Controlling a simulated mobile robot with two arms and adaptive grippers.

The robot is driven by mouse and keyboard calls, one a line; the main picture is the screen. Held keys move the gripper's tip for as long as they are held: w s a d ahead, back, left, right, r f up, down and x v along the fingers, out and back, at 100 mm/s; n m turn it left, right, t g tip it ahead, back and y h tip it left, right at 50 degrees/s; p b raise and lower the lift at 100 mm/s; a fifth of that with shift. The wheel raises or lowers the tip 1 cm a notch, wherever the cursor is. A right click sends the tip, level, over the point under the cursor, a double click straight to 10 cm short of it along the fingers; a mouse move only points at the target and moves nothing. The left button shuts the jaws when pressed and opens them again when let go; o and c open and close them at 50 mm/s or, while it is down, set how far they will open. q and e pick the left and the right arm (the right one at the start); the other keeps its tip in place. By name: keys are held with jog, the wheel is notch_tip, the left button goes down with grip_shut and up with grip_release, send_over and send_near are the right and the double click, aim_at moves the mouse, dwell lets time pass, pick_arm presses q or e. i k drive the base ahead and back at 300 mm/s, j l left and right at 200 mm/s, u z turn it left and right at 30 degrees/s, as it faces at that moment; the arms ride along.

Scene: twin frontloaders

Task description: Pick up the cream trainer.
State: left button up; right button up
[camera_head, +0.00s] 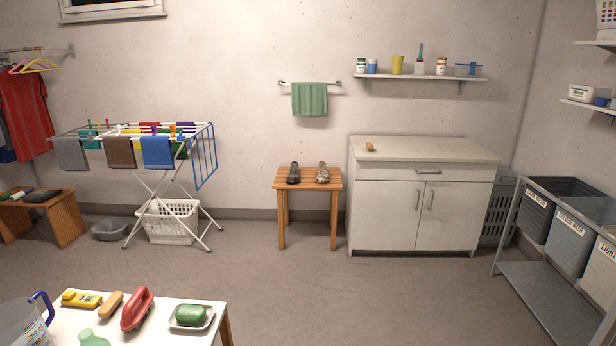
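Two shoes stand side by side on a small wooden stool (308,184) against the far wall. The right one is a light, cream-toned trainer (322,173) with darker patches. The left one is a dark shoe (293,174). Both are small at this distance, so their details are hard to tell. Neither of my grippers is in view.
A white cabinet (386,213) stands close to the stool's right. A drying rack (160,182) over a white basket (168,222) is to the left. A white table (175,335) with several items is near at lower left. The middle floor is clear. A bin rack (537,275) stands right.

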aim_at(322, 176)
jog(key=i+l+z, duration=0.1)
jog(key=l, duration=0.3)
jog(key=i+l+z, duration=0.15)
jog(key=i+l, duration=0.15)
jog(key=i+l+z, duration=0.1)
jog(key=i+l, duration=0.3)
jog(key=i, duration=0.15)
jog(key=i+l, duration=0.4)
jog(key=i, duration=0.15)
jog(key=i+l+z, duration=0.15)
jog(key=i+l, duration=0.2)
jog(key=i, duration=0.2)
jog(key=i+j+u, duration=0.1)
jog(key=i+u, duration=0.25)
jog(key=i, duration=0.25)
jog(key=i+u, duration=0.35)
jog(key=i, duration=0.25)
jog(key=i+l+u, duration=0.35)
jog(key=i, duration=0.2)
jog(key=j, duration=0.1)
